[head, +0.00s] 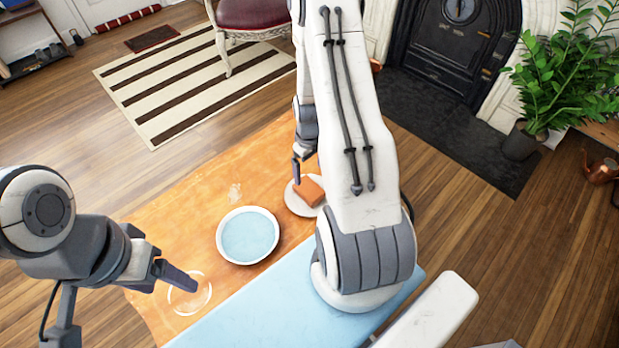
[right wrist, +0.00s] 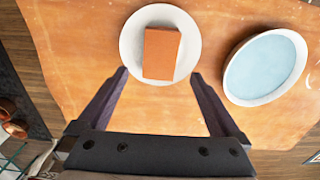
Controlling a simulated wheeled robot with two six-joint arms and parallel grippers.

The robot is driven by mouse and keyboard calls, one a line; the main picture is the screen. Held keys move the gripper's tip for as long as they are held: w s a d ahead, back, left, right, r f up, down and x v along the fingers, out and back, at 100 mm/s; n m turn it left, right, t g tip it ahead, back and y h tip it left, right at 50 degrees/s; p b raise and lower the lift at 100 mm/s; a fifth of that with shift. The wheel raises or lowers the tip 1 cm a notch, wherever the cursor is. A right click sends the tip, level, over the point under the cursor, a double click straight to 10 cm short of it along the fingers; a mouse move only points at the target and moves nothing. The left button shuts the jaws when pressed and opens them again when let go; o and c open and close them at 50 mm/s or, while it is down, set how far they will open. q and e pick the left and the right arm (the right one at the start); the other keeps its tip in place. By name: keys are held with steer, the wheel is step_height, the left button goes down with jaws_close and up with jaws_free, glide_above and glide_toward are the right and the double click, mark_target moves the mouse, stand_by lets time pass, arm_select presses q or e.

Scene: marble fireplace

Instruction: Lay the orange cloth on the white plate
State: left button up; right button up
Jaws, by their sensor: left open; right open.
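The orange cloth (right wrist: 161,53) is a folded rectangular block lying on the white plate (right wrist: 133,66) in the right wrist view. In the head view the orange cloth (head: 309,190) also rests on the plate (head: 297,206), partly hidden by my right arm. My right gripper (right wrist: 158,74) is open, its two fingers apart on either side of the plate's near edge, with nothing between them that I can see held. My left gripper (head: 185,280) is open and empty over the left front of the table.
A white bowl with a pale blue inside (head: 247,236) stands left of the plate. A faint white ring (head: 190,293) marks the orange tabletop (head: 180,215) by my left gripper. A potted plant (head: 560,75) and copper kettle (head: 601,171) stand at the right.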

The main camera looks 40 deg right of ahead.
steer(key=a+r+n, duration=0.3)
steer(key=a+r, duration=1.3)
steer(key=a, duration=0.2)
steer(key=s+a+r+n, duration=0.1)
steer(key=s+a+r, duration=0.4)
steer(key=s, duration=0.3)
steer(key=s+a+r+n+y, duration=0.1)
steer(key=s+a+r+n, duration=0.1)
steer(key=s+a+r, duration=0.3)
steer(key=s+a, duration=0.2)
steer(key=s, duration=0.2)
steer(key=shift+s+a, duration=0.25)
steer(key=shift+a, duration=0.15)
